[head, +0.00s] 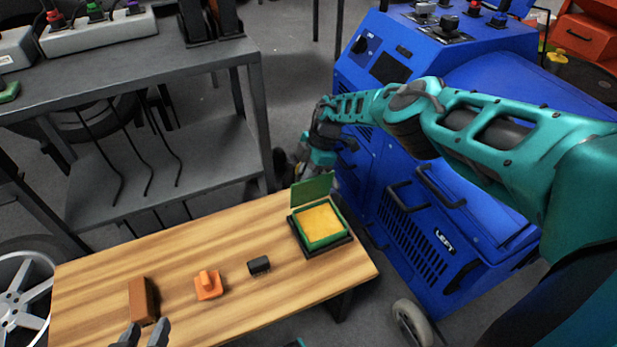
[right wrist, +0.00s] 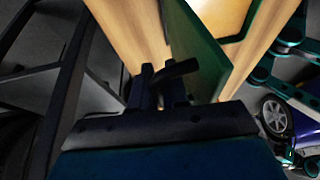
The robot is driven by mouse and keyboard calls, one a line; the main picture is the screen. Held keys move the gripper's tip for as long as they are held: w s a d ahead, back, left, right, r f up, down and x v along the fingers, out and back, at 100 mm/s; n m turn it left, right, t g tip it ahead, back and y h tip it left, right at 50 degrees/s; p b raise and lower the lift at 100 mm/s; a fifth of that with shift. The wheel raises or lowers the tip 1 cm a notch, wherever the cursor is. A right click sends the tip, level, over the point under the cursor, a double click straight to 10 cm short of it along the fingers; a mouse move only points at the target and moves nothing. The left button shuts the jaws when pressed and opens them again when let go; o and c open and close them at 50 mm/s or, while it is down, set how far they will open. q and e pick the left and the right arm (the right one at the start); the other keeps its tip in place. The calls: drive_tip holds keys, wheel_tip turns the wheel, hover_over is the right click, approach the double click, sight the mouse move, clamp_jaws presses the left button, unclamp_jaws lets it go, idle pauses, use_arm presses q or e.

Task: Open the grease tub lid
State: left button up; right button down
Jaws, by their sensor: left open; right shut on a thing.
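The green grease tub (head: 342,240) sits in a dark tray at the right end of the wooden table, with yellow grease (head: 320,218) exposed. Its green lid (head: 312,188) stands raised at the tub's far edge; the lid also shows in the right wrist view (right wrist: 198,45). My right gripper (right wrist: 165,75) is behind the lid, shut on a dark handle-like bar beside the lid's face. In the head view its fingertips are hard to make out. My left gripper (head: 140,337) is open and empty at the bottom edge, near a brown block (head: 139,301).
An orange knobbed piece (head: 208,286) and a small black block (head: 259,265) lie on the wooden table (head: 195,240). A blue machine (head: 430,215) stands close on the right, beneath my right arm. A grey shelf unit (head: 160,75) stands behind the table.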

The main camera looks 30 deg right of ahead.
drive_tip(key=shift+a, duration=0.1)
use_arm(q)
drive_tip(key=shift+f, duration=0.1)
use_arm(e)
drive_tip(key=c, duration=1.5)
unclamp_jaws()
use_arm(q)
drive_tip(key=shift+y, duration=0.3)
drive_tip(key=shift+s+a+r+p, duration=0.1)
drive_tip(key=shift+a+r+p, duration=0.1)
drive_tip(key=shift+r+p, duration=0.85)
drive_tip(key=shift+s+a+r+p, duration=0.1)
drive_tip(key=shift+a+r+p, duration=0.15)
drive_tip(key=shift+r+p, duration=0.75)
drive_tip(key=shift+s+a+r+p, duration=0.15)
drive_tip(key=shift+r+p, duration=0.35)
drive_tip(key=shift+p, duration=1)
use_arm(e)
drive_tip(key=shift+v, duration=6.45)
use_arm(q)
drive_tip(key=shift+w, duration=0.1)
use_arm(e)
drive_tip(key=shift+f, duration=0.1)
use_arm(q)
drive_tip(key=shift+d, duration=0.1)
use_arm(e)
drive_tip(key=shift+s, duration=0.1)
